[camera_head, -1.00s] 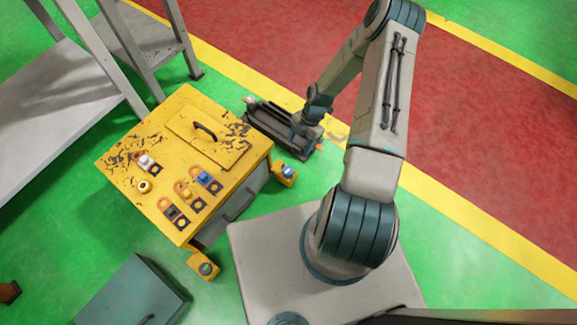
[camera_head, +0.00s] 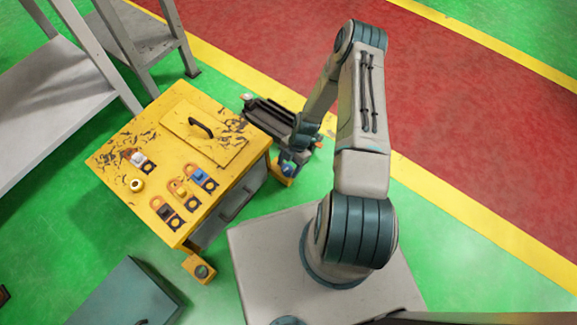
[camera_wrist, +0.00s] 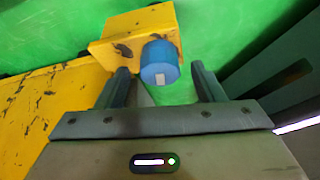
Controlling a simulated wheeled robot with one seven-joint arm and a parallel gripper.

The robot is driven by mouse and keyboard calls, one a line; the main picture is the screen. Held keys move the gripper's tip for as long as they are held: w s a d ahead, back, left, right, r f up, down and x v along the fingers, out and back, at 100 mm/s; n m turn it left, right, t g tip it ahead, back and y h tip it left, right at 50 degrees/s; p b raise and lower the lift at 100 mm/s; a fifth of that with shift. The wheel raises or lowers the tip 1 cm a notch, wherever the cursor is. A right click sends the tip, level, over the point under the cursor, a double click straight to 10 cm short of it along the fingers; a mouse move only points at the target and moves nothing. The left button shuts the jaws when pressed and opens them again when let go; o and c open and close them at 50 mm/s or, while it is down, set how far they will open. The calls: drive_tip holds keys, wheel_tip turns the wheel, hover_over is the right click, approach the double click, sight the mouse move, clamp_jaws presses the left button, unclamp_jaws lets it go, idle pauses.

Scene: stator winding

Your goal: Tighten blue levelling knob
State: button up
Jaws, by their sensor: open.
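The blue levelling knob (camera_wrist: 159,64) is a short cylinder with a pale mark on its side, on a yellow bracket (camera_wrist: 132,32) at the side of the yellow cabinet (camera_head: 178,160). In the wrist view it appears between and just beyond my gripper's two fingertips (camera_wrist: 160,72). My gripper is open and empty, with a gap on both sides of the knob. In the head view my gripper (camera_head: 291,157) is over the bracket at the cabinet's right corner and partly covers the knob.
The cabinet top carries a black handle (camera_head: 201,127) and several coloured switches with tags. Another bracket with a teal-green knob (camera_head: 202,271) sits at the near corner. A dark rail-like object (camera_head: 268,116) lies behind my gripper. A teal box (camera_head: 125,296) stands at the lower left.

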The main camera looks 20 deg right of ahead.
drive_tip(key=c, duration=1)
